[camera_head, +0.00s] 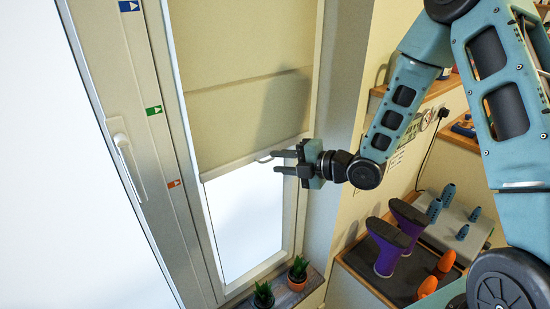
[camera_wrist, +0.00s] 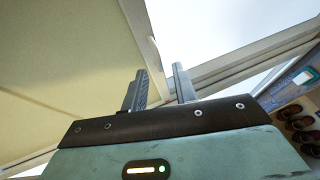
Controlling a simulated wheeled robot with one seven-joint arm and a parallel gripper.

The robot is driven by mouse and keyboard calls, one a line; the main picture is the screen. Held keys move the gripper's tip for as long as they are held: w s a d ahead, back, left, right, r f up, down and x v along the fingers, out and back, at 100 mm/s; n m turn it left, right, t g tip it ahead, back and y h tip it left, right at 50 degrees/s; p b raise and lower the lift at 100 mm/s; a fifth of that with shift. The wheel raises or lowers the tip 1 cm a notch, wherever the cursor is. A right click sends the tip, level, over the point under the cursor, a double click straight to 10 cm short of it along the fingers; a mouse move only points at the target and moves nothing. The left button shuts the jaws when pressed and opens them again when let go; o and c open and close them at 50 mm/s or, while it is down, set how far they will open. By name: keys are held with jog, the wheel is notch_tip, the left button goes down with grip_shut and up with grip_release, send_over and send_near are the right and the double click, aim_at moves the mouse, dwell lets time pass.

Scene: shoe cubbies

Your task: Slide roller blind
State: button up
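The cream roller blind (camera_head: 235,100) covers the upper part of the narrow window, with bare glass below. Its pale bottom bar (camera_head: 228,167) sits near the height of the orange marker (camera_head: 174,184). A small loop handle (camera_head: 264,158) sticks out near the bar's right end. My gripper (camera_head: 280,162) is open, fingers pointing left, just beside the handle; whether it touches is unclear. In the wrist view, my fingers (camera_wrist: 160,86) stand apart with nothing seen held between them, and the blind (camera_wrist: 65,60) fills the left side. The handle is not discernible there.
Green (camera_head: 153,110) and blue (camera_head: 129,6) arrow markers sit higher on the frame. A window handle (camera_head: 127,158) is at left. Potted plants (camera_head: 298,269) stand on the sill below. Purple boots (camera_head: 390,247) and wall shelves (camera_head: 440,88) are at right.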

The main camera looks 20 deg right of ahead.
jog(key=shift+x, duration=1.15)
